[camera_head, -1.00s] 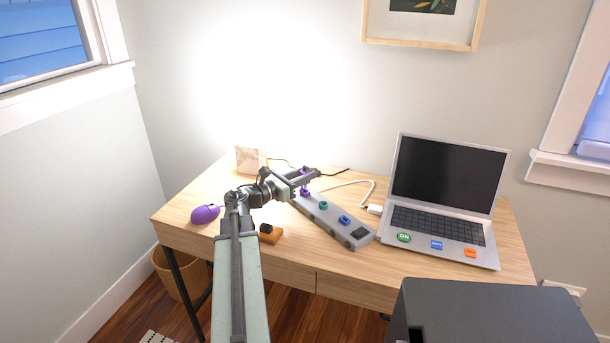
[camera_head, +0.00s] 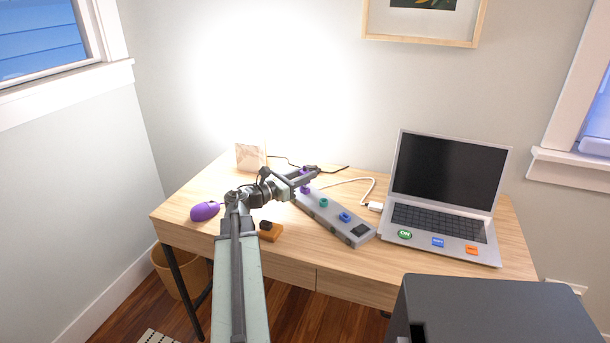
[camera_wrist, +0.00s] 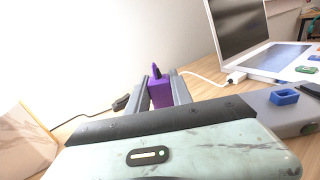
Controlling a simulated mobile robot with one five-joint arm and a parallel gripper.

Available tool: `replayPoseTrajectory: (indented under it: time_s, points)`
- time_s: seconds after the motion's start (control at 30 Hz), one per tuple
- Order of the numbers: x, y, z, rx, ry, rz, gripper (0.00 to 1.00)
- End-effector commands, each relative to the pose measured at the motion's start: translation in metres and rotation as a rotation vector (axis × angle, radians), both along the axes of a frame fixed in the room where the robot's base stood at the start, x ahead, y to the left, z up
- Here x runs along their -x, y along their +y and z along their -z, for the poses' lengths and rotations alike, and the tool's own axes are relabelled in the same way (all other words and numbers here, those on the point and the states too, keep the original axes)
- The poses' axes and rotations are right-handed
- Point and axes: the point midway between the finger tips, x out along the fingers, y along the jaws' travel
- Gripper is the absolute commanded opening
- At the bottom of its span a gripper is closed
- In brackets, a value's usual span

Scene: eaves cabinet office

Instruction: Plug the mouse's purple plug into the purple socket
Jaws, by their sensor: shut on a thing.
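My gripper (camera_head: 308,176) is over the far left end of the grey power strip (camera_head: 332,220). In the wrist view my gripper (camera_wrist: 163,88) is shut on the purple plug (camera_wrist: 161,94), which stands between its two fingers. The purple socket (camera_head: 304,189) shows just below the fingers at the strip's far end. The plug looks right above it or touching it; I cannot tell whether it is seated. The purple mouse (camera_head: 205,211) lies at the desk's left side.
The strip also has a teal socket (camera_head: 323,203) and a blue socket (camera_head: 345,216). An open laptop (camera_head: 445,190) stands at right, its white cable adapter (camera_head: 375,206) beside the strip. An orange block (camera_head: 270,232) sits near the front edge. A marbled block (camera_head: 250,157) stands at the back left.

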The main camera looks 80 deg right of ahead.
Motion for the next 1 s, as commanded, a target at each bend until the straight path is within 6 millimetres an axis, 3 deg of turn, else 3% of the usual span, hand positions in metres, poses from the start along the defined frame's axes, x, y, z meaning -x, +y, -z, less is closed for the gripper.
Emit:
replayPoseTrajectory:
  time_s: [0.6,0.63,0.7,1.0]
  points:
    - [0.000,0.000,0.017,0.000,0.000,0.000,0.00]
    - [0.000,0.000,0.015,0.000,0.000,0.000,0.35]
    - [0.000,0.000,0.015,0.000,0.000,0.000,0.52]
    - [-0.001,0.001,0.015,0.000,0.000,0.000,0.52]
